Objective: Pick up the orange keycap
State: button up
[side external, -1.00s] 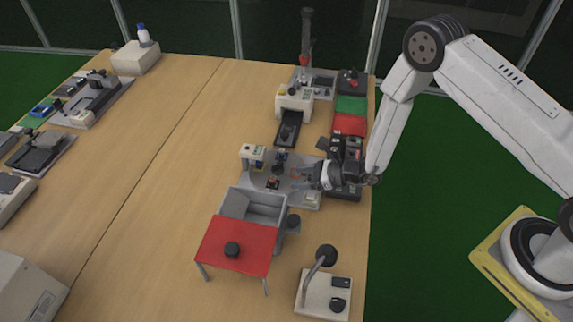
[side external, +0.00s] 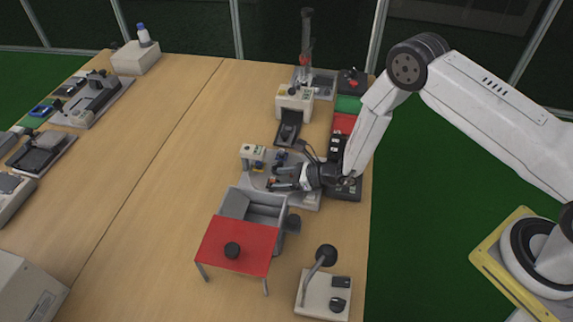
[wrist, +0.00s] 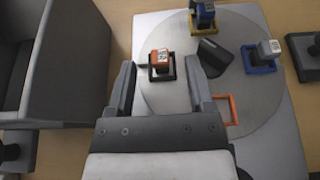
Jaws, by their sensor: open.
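The orange keycap (wrist: 160,58), with a pale label on top, sits in a black square frame on a round grey plate (wrist: 180,115) in the wrist view. My gripper (wrist: 159,76) is open, one finger to each side of the keycap's line, with the keycap just ahead of the fingertips. Nothing is between the fingers. In the side view my gripper (side external: 276,179) is low over the grey station and partly hides it. I cannot tell the exact height of the fingertips above the keycap there.
An empty orange frame (wrist: 226,109) lies right of my right finger. A loose dark piece (wrist: 213,55), a grey-topped block in a blue frame (wrist: 262,57) and a block in a yellow frame (wrist: 203,16) are close by. A grey bin (wrist: 55,65) stands at left.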

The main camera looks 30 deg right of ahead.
jog(key=shift+x, duration=0.95)
grip_shut()
